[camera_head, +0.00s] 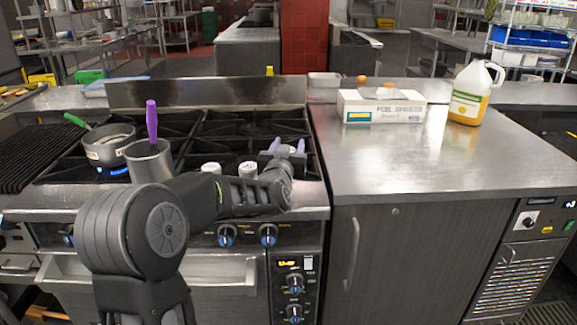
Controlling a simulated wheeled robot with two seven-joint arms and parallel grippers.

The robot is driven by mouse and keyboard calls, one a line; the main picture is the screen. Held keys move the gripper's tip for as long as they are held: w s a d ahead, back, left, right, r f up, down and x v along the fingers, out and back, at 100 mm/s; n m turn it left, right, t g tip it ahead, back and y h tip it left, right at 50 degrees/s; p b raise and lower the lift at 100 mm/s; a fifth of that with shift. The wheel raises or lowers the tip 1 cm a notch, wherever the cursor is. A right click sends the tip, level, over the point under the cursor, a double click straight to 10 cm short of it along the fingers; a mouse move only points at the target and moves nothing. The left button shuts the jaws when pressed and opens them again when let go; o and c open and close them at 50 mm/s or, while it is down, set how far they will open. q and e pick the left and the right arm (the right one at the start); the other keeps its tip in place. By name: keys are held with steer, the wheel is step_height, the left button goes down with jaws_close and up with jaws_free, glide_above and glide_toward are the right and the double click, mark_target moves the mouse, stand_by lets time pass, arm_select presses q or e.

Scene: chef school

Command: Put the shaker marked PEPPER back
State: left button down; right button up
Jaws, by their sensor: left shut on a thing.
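My left arm reaches in over the front of the stove, and my left gripper (286,150) is at the stove's right edge, near the counter. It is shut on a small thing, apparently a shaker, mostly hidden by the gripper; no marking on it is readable. Two white-topped shakers stand at the stove's front: one shaker (211,168) behind my arm, the other shaker (248,169) just left of the gripper. Their lower parts are hidden by my arm and no PEPPER marking is legible. My right gripper is not in view.
A pot with a purple-handled utensil (152,122) and a pan with a green-handled utensil (107,147) stand on the stove's left. The steel counter (385,175) is clear in front; a carton (381,107) and a jug (470,95) stand at its back.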

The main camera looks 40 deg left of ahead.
arm_select(q)
steer(key=shift+f, duration=0.2)
steer(key=shift+f, duration=1.9)
steer(key=c, duration=0.7)
jaws_free()
steer(key=shift+f, duration=0.1)
